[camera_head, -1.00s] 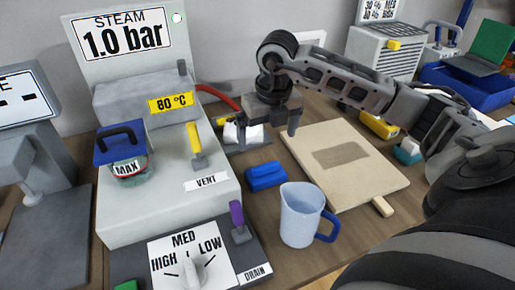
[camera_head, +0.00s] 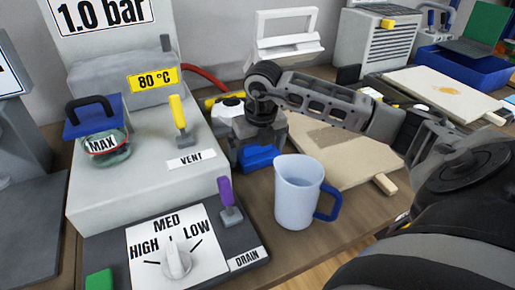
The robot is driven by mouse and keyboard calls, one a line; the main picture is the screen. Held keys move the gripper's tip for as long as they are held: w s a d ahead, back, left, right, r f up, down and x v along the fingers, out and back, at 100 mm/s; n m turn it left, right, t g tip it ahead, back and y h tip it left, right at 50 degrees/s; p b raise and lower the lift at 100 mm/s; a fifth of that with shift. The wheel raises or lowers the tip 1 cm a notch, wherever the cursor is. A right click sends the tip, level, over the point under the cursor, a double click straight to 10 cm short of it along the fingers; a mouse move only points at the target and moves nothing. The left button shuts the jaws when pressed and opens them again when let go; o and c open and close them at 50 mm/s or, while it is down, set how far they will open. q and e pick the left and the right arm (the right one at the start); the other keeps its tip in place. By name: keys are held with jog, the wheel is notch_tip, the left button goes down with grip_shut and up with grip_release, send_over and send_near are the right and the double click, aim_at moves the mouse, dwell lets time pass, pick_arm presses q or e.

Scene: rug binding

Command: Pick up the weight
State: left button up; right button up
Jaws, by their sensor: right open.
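A small blue block (camera_head: 258,158), which looks like the weight, lies on the wooden table between the white steam unit and the blue-handled jug. My right gripper (camera_head: 258,150) is directly above and around it, pointing down with its fingers apart. The gripper hides the block's upper part. I cannot tell whether the fingers touch it. My left gripper is not in view.
The translucent jug (camera_head: 298,195) stands close in front, to the right of the block. The steam unit (camera_head: 140,185), with yellow and purple levers, is at left. A beige board (camera_head: 345,172) lies to the right, partly behind my arm.

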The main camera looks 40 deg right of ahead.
jog(key=c, duration=1.4)
jog(key=shift+w+r, duration=0.1)
jog(key=shift+r, duration=0.1)
jog(key=c, duration=0.4)
